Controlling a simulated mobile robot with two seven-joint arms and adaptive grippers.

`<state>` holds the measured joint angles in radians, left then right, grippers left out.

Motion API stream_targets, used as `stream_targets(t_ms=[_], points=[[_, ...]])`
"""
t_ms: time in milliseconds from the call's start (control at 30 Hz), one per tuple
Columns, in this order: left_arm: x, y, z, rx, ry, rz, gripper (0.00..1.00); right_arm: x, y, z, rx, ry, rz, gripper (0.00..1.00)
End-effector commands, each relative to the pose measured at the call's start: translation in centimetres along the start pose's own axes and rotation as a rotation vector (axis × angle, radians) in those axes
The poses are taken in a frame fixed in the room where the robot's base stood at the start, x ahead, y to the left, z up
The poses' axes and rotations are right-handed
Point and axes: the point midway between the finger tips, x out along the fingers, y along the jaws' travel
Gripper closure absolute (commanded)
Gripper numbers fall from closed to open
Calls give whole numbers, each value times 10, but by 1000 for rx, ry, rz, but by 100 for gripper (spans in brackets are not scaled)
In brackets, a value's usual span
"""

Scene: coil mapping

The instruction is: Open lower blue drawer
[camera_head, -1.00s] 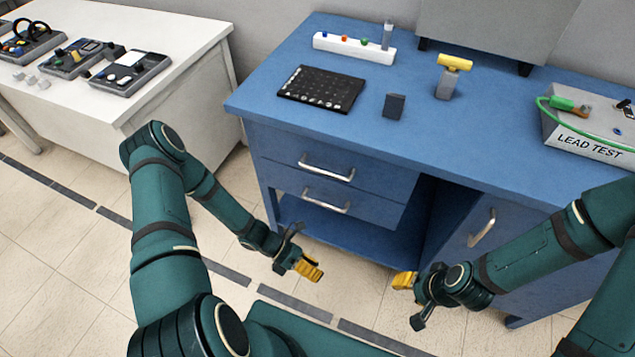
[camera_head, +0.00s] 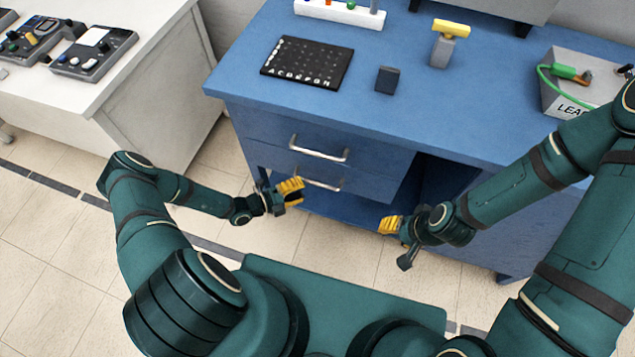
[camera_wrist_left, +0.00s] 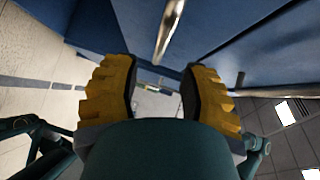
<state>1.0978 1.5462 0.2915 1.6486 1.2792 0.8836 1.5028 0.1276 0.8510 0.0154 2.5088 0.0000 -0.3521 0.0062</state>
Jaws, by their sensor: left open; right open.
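The blue desk has two drawers on its left side. The lower drawer (camera_head: 346,183) has a silver bar handle (camera_head: 318,180) and looks closed. The upper drawer (camera_head: 270,133) with its own handle (camera_head: 322,153) also looks closed. My left gripper (camera_head: 291,191) is open and empty, just left of the lower handle in the head view. In the left wrist view, a silver bar handle (camera_wrist_left: 169,30) shows ahead, beyond the open yellow fingers (camera_wrist_left: 158,88); it is not between them. My right gripper (camera_head: 388,225) is open and empty, in front of the desk's open bay.
The desktop (camera_head: 330,108) holds a black pad (camera_head: 306,63), a dark block (camera_head: 387,80), a yellow-topped stand (camera_head: 441,48) and a grey test box (camera_head: 567,85). A white table (camera_head: 160,60) stands at the left. Tiled floor lies between.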

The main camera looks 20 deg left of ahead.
Motion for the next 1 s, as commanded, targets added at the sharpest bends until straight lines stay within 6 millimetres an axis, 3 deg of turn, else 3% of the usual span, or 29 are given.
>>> stream_targets(t_ms=[100,333,800,933,1000], points=[[24,0,-1,0,3,-1,57,2,0,1,-1,-2,0,53],[56,1,-1,1,3,1,57,4,1,2,-2,-4,-1,53],[66,0,0,1,1,1,54,4,1,2,-2,-5,-1,53],[66,0,0,1,1,1,99,4,1,2,-2,-4,-1,53],[66,0,0,1,1,1,100,4,1,2,-2,-4,-1,53]])
